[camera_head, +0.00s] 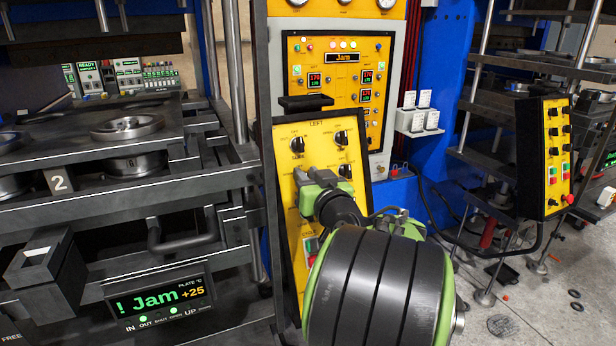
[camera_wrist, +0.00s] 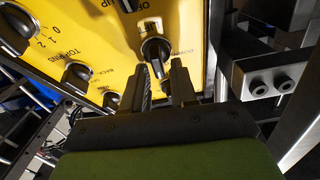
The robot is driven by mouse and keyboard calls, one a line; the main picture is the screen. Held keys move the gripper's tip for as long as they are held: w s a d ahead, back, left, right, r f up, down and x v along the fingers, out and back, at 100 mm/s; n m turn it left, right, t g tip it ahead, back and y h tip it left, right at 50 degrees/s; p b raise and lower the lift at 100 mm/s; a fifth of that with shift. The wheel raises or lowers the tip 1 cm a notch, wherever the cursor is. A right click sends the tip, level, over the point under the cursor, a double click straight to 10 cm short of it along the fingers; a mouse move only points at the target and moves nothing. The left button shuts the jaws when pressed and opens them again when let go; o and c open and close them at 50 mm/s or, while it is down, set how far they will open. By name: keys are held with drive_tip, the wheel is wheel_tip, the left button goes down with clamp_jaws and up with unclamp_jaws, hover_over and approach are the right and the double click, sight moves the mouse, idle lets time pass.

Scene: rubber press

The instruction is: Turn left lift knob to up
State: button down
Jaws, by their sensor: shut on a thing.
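The yellow LEFT control panel (camera_head: 285,185) stands tilted in the middle of the head view, with several black knobs. My gripper (camera_head: 308,176) reaches its face at the left, below the top-left knob. In the wrist view, the left lift knob (camera_wrist: 155,50) is a black rotary knob with a pale mark, beside a DOWN label. My gripper (camera_wrist: 162,75) is shut on this knob, a finger on each side. The gripper hides the knob in the head view. I cannot clearly tell which position its mark points to.
Other knobs of the panel (camera_wrist: 78,74) are close by in the wrist view. A metal block with two bolts (camera_wrist: 272,83) is at the right there. The press (camera_head: 130,170) stands left in the head view, its display (camera_head: 160,300) reading Jam. Another yellow panel (camera_head: 557,155) hangs at the right.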

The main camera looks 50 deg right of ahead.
drive_tip(key=m+p, duration=0.1)
drive_tip(key=m, duration=0.2)
drive_tip(key=m+g+h+p, duration=0.1)
drive_tip(key=m, duration=0.2)
drive_tip(key=shift+d+g, duration=0.1)
drive_tip(key=shift+g, duration=0.2)
drive_tip(key=shift+s+d+f+m+g+h+p, duration=0.1)
drive_tip(key=shift+m+g+h+p, duration=0.35)
drive_tip(key=shift+m, duration=0.45)
drive_tip(key=shift+s+f+m+g+h+p, duration=0.15)
drive_tip(key=shift+m+g+p, duration=0.1)
drive_tip(key=shift+m+p, duration=0.55)
drive_tip(key=shift+m, duration=0.3)
drive_tip(key=c, duration=1.2)
unclamp_jaws()
